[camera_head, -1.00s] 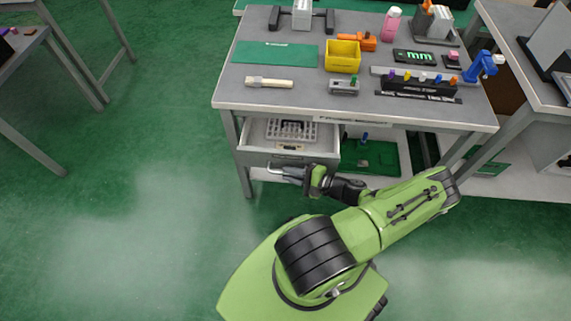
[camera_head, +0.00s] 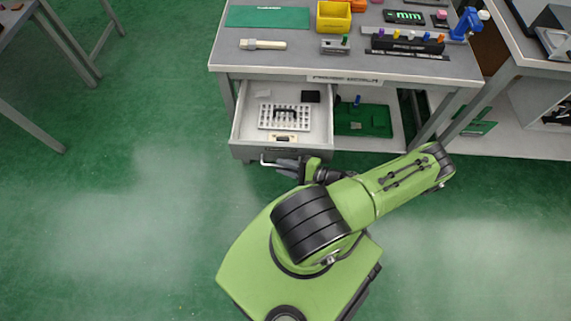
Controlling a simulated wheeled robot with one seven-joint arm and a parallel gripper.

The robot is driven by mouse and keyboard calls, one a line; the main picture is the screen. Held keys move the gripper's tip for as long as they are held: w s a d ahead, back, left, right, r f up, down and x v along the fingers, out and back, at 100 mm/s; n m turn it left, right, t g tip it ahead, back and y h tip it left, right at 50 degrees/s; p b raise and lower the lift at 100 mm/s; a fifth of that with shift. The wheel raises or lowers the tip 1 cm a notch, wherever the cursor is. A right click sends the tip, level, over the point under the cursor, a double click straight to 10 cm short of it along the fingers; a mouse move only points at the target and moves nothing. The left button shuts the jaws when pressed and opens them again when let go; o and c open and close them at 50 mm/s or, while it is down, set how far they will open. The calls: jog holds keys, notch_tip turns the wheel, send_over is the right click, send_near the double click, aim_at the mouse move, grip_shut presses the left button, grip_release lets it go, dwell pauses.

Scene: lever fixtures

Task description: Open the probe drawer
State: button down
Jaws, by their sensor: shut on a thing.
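The probe drawer (camera_head: 247,151) hangs under the left part of the workbench and is pulled well out toward me. Its inside shows a white tray of small pieces (camera_head: 283,116) with a black handle, a small black box (camera_head: 310,96) and a pale label or block near the front. A light bar handle (camera_head: 266,162) runs along the drawer front. My gripper (camera_head: 287,166) is at the handle, shut on it; the fingers hide part of the bar.
The workbench top (camera_head: 300,63) carries a green mat (camera_head: 267,17), a yellow bin (camera_head: 334,16) and a black rack (camera_head: 407,43). A green tray (camera_head: 362,119) lies on the lower shelf right of the drawer. Open green floor surrounds my base.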

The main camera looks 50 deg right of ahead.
jog(key=c, duration=1.2)
grip_release()
jog(key=shift+o, duration=0.2)
jog(key=p+v, duration=0.1)
jog(key=v, duration=1.4)
jog(key=shift+s, duration=0.4)
jog(key=shift+d+r, duration=0.15)
